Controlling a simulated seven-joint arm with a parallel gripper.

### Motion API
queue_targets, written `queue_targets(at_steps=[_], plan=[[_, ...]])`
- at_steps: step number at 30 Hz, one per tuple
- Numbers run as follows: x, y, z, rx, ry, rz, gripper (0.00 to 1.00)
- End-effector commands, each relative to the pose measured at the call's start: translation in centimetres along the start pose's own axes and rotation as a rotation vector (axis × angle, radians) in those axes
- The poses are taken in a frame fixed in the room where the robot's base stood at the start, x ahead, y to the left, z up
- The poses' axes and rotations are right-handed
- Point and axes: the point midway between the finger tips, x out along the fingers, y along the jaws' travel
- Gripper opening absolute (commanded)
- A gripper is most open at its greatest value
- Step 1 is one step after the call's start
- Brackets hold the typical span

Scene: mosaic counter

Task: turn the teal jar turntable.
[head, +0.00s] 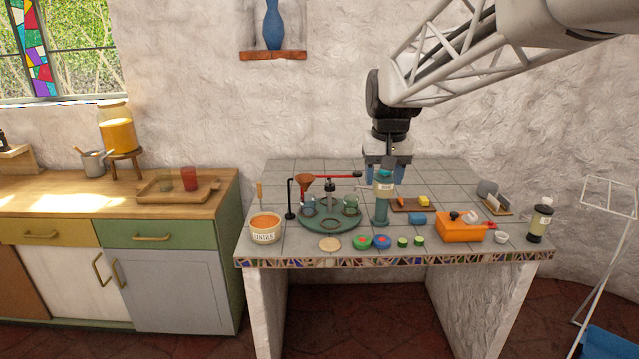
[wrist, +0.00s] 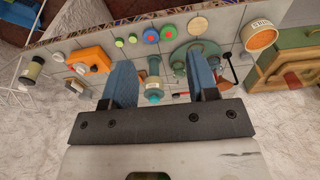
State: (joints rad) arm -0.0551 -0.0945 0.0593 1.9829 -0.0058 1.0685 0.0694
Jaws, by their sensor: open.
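The teal jar turntable (head: 330,224) lies on the tiled counter, left of its middle. Small jars stand on it, including a teal one at its right side (head: 350,204), and a dark post rises at its centre. The turntable (wrist: 210,47) shows there partly behind the right finger.
Green and red rounds (head: 363,242) lie in front. An orange box (head: 461,229) and a dark jar (head: 539,224) stand right. The back left counter is clear.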

Motion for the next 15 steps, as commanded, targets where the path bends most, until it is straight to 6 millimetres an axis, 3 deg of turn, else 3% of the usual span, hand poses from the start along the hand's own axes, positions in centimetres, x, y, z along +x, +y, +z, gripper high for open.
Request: queue_targets(at_steps=[15], plan=[[2.8,-2.7,-12.6,-0.005,-0.042,-0.001,0.54]])
